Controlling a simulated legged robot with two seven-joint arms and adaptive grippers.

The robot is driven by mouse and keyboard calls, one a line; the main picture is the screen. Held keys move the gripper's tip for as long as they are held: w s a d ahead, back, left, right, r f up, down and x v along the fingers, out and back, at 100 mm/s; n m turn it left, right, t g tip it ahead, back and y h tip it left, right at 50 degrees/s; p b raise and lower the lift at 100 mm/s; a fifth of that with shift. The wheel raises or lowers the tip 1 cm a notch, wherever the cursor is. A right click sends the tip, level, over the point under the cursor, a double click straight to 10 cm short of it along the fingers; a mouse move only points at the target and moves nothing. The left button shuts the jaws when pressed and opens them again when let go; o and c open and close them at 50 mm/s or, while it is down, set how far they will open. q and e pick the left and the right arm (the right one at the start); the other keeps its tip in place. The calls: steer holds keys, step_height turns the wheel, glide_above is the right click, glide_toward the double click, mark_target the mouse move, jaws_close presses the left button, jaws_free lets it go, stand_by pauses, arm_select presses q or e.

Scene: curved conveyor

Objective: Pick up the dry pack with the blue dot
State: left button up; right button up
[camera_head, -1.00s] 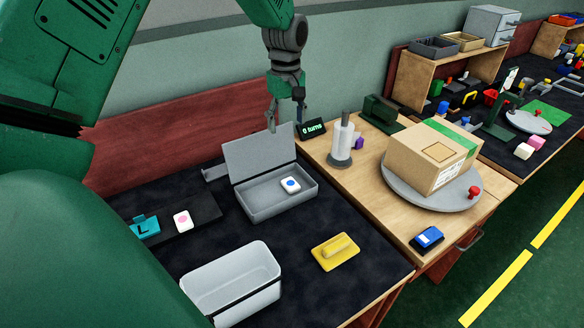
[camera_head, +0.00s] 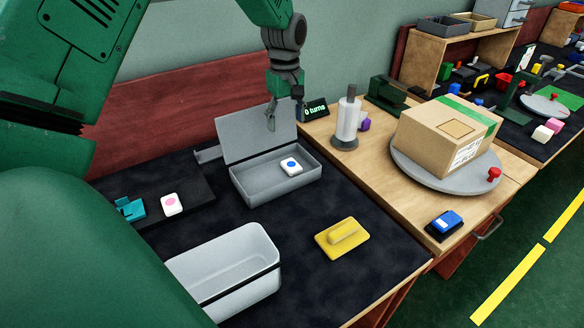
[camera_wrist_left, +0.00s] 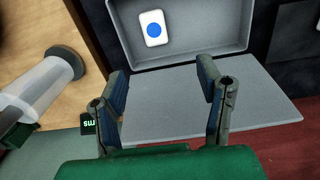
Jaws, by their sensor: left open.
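The dry pack with the blue dot (camera_head: 291,166) is a small white rounded block lying inside the open grey box (camera_head: 262,192), near its right end. In the left wrist view the blue-dot pack (camera_wrist_left: 153,28) lies in the box, beyond my fingertips. My left gripper (camera_head: 285,120) is open and empty, above the raised lid (camera_head: 240,137) at the back of the box. In the left wrist view its two fingers (camera_wrist_left: 160,85) stand wide apart over the grey lid. My right gripper is not in view.
A white bin (camera_head: 270,272) and yellow block (camera_head: 342,238) stand in front. A roll on a stand (camera_head: 348,117) and a carton (camera_head: 450,130) on a turntable stand right.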

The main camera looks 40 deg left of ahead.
arm_select(q)
steer(key=f, duration=0.1)
steer(key=b, duration=0.1)
glide_above(290, 163)
steer(key=f, duration=0.7)
steer(key=shift+s+d+f, duration=0.2)
steer(key=shift+s+d, duration=0.05)
steer(key=shift+d, duration=0.1)
steer(key=shift+a+f, duration=0.25)
steer(key=shift+f, duration=0.2)
steer(key=f, duration=0.1)
steer(key=f+b, duration=0.1)
steer(key=f, duration=0.2)
steer(key=shift+w+a+f, duration=0.2)
steer(key=shift+w+f, duration=0.05)
steer(key=shift+f, duration=0.1)
steer(key=shift+d+f+b, duration=0.15)
steer(key=shift+f+b, duration=0.1)
steer(key=shift+b, duration=0.05)
steer(key=shift+d+r, duration=0.2)
steer(key=shift+d, duration=0.05)
steer(key=c, duration=1)
steer(key=shift+a, duration=0.2)
